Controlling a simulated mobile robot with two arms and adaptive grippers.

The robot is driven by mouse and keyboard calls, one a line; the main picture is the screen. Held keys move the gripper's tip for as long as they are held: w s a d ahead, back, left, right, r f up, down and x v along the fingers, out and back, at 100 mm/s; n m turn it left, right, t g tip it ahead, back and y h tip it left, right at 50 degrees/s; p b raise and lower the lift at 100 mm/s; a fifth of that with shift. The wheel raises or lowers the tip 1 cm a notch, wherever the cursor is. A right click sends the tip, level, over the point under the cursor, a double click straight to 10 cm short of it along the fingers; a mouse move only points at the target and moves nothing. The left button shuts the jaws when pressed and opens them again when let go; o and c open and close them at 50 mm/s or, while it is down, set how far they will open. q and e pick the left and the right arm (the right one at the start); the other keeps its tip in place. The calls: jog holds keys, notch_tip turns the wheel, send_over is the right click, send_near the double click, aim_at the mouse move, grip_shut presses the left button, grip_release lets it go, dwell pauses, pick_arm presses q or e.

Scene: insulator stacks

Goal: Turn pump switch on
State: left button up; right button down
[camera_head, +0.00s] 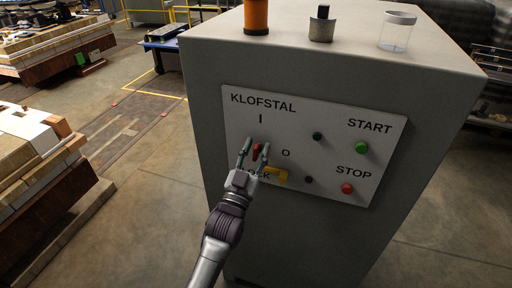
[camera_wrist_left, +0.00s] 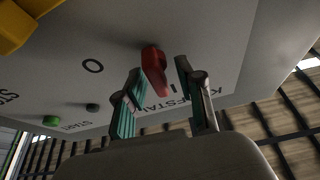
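The red switch (camera_head: 257,150) is on the white control panel (camera_head: 335,135), below the "I" mark and left of the "O" mark. My left gripper (camera_head: 256,144) is in front of the panel, with one finger on each side of the switch. In the left wrist view the red switch (camera_wrist_left: 154,68) shows between the two open fingertips (camera_wrist_left: 160,74). Gaps show between the switch and both fingers, so it is not gripped. My right gripper is in neither view.
A yellow handle (camera_head: 280,175) is just right of my left gripper, partly covering a label. A green START button (camera_head: 362,148) and red STOP button (camera_head: 347,188) are further right. An orange cylinder (camera_head: 256,16), a dark-topped cylinder (camera_head: 321,27) and a clear cup (camera_head: 396,32) stand on the cabinet.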

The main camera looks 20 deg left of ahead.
pick_arm(q)
jog(key=shift+c, duration=0.3)
grip_shut()
jog(key=shift+n+y, duration=0.4)
jog(key=shift+n, duration=0.5)
jog(key=shift+o, duration=0.3)
grip_release()
jog(key=v, duration=1.2)
